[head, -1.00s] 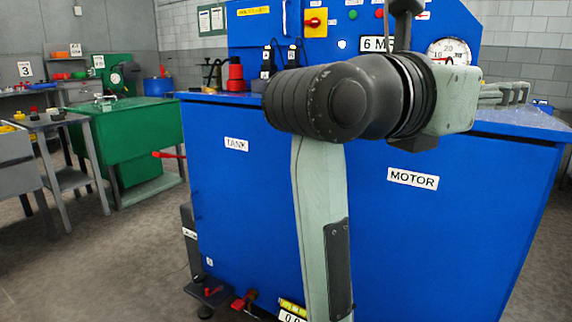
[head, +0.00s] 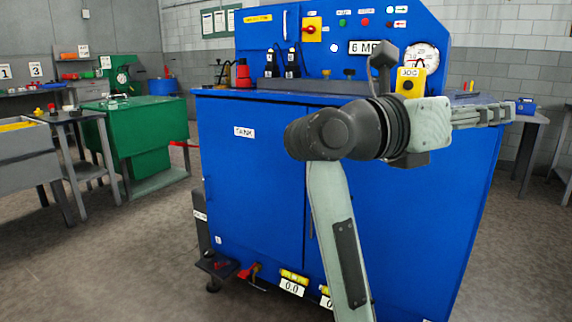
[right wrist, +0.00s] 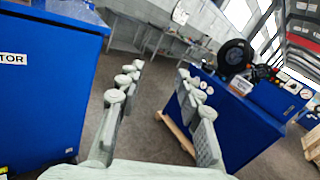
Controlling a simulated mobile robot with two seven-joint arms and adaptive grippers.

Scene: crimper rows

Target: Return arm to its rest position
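My right arm (head: 340,240) rises from the bottom of the head view and bends to the right at the wrist. My right gripper (head: 498,113) points right, empty, in front of the right part of the blue machine. In the right wrist view the right gripper (right wrist: 159,73) has its two pale green fingers well apart, with only floor and distant furniture between them. My left arm and left gripper are not in view.
The blue machine (head: 260,190) stands behind my arm, with a yellow JOG box (head: 409,84) and a gauge (head: 421,58). A green bench (head: 135,125) is at left. Another blue machine (right wrist: 225,130) shows in the right wrist view. Floor is clear at lower left.

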